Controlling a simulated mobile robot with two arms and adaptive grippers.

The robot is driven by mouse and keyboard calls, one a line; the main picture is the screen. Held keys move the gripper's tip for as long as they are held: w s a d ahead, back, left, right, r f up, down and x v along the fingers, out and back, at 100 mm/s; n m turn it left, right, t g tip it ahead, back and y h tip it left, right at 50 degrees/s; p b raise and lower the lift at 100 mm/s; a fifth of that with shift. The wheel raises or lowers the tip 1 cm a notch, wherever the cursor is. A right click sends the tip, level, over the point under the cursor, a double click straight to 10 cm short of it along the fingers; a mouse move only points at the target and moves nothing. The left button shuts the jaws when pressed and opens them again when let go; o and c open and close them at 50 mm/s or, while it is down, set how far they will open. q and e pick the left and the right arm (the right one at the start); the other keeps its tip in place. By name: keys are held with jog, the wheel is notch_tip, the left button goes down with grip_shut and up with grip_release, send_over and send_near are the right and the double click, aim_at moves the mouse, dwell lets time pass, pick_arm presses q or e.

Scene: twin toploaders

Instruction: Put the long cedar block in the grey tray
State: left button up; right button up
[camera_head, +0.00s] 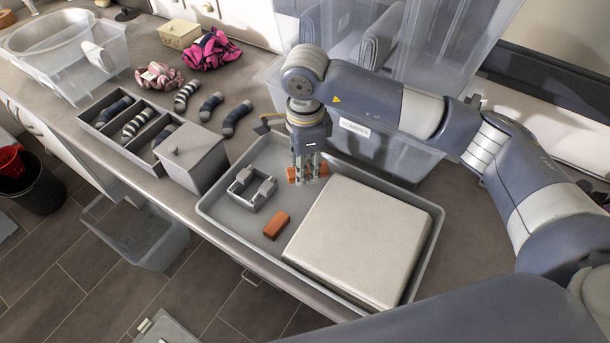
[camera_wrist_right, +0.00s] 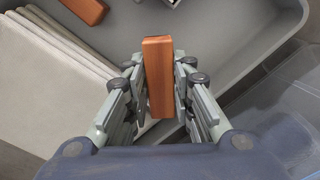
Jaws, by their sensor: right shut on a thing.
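My right gripper (camera_head: 308,176) is shut on the long cedar block (camera_wrist_right: 158,75), an orange-brown wooden bar gripped across its middle. In the head view the ends of the block (camera_head: 323,170) stick out on both sides of the fingers. The gripper points down over the far part of the grey tray (camera_head: 219,213), whose floor also shows in the right wrist view (camera_wrist_right: 225,35). I cannot tell whether the block touches the tray floor. My left gripper is not in view.
In the tray lie a shorter orange-brown block (camera_head: 276,226), a grey metal frame-like piece (camera_head: 251,190) and a large pale folded cloth or pad (camera_head: 357,235). A clear bin (camera_head: 385,150) stands behind it. Left are a grey lidded box (camera_head: 191,158) and a sock organiser (camera_head: 108,137).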

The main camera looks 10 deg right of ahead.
aim_at(306, 187)
jog(key=shift+f, duration=0.35)
jog(key=shift+w+d+f, duration=0.1)
jog(key=shift+d+f, duration=0.05)
jog(key=shift+f, duration=0.2)
notch_tip(306, 187, down, 2)
jog(key=shift+f+p, duration=0.2)
jog(key=shift+p, duration=0.35)
jog(key=shift+f, duration=0.3)
jog(key=shift+f+b, duration=0.25)
jog(key=shift+b, duration=0.05)
jog(key=o, duration=0.7)
jog(key=shift+c, duration=0.2)
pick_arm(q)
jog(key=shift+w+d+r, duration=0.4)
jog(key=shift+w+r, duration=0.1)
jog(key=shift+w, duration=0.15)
pick_arm(e)
jog(key=shift+o, duration=0.9)
jog(key=shift+r, duration=0.1)
